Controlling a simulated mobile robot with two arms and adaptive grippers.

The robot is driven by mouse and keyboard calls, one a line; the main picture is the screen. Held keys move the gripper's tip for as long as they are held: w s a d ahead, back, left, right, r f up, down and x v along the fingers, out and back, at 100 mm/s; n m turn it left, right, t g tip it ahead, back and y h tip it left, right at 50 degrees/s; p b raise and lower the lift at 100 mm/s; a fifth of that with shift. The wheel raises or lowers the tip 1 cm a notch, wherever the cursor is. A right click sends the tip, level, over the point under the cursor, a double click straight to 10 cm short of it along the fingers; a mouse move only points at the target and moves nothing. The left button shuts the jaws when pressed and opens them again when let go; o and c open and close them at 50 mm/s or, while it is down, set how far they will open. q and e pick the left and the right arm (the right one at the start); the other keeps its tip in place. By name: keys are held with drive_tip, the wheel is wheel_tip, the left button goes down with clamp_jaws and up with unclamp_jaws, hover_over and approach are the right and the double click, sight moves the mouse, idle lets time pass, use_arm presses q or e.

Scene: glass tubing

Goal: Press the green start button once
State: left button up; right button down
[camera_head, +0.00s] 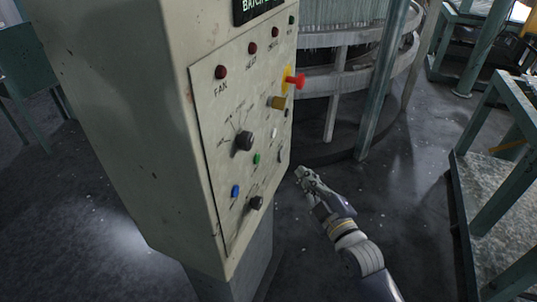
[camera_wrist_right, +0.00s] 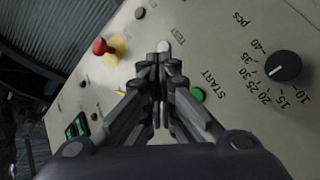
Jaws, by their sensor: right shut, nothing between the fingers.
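The green start button (camera_head: 257,158) is on the sloped front panel of the control cabinet, between two black knobs. My right gripper (camera_head: 303,177) is in front of the panel, right of and slightly below the button in the head view. In the wrist view its fingers (camera_wrist_right: 158,62) are together and empty, pointing at the panel near a white button. It looks apart from the green button. My left gripper is not in view.
The panel also has a red mushroom button (camera_head: 297,80) on yellow, a blue button (camera_head: 235,190), black knobs (camera_head: 244,140) and red lamps (camera_head: 221,72). A white button (camera_wrist_right: 164,47) is beyond my fingertips. A metal table (camera_head: 510,200) stands at right; open floor lies between.

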sight(257, 159)
drive_tip(key=shift+r, duration=0.4)
drive_tip(key=shift+a, duration=0.1)
drive_tip(key=w+a+b, duration=0.1)
drive_tip(key=w+a, duration=0.1)
drive_tip(key=a, duration=0.6)
drive_tip(key=shift+w+a, duration=0.15)
drive_tip(key=shift+w, duration=0.2)
drive_tip(key=shift+a, duration=0.1)
idle(1.1)
drive_tip(key=shift+w+a, duration=0.1)
drive_tip(key=shift+a, duration=0.2)
